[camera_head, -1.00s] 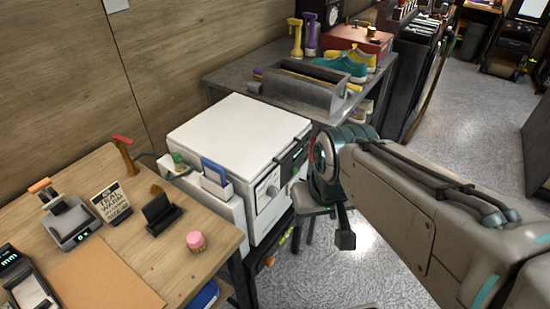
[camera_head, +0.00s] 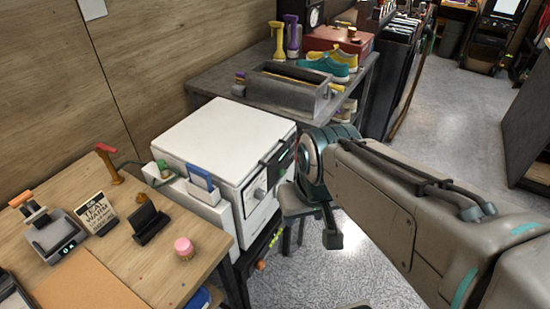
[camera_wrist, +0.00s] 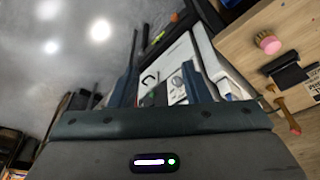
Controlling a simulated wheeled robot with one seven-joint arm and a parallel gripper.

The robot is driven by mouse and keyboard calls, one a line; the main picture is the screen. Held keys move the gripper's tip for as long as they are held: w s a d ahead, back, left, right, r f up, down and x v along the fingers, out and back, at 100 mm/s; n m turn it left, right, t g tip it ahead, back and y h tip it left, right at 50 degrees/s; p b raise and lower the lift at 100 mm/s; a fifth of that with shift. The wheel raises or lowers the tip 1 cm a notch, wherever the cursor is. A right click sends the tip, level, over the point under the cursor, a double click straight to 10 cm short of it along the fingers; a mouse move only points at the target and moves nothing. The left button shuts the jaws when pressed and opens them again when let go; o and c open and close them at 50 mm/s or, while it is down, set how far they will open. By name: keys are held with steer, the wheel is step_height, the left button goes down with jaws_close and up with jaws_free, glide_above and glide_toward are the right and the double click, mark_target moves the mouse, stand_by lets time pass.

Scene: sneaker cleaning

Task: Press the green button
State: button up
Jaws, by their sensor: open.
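The white box-shaped machine (camera_head: 222,138) stands beside the wooden table, with a dark control panel (camera_head: 278,158) at the upper front edge and a grey dial (camera_head: 260,193). In the wrist view its front (camera_wrist: 150,73) shows between my fingers, with the dial (camera_wrist: 178,83) and a black hook-shaped handle or mark. A small green patch shows near the dark panel there, but I cannot tell whether it is the green button. My gripper (camera_wrist: 164,34) is open and empty, with its fingers spread in front of the machine. In the head view my wrist largely hides the gripper.
The wooden table (camera_head: 140,265) at left holds a pink round item (camera_head: 184,247), a small sign (camera_head: 97,214) and a black stand (camera_head: 149,222). A grey bench (camera_head: 215,82) with a tray and teal shoes (camera_head: 325,66) stands behind.

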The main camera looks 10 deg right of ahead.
jaws_close()
stand_by(1.5)
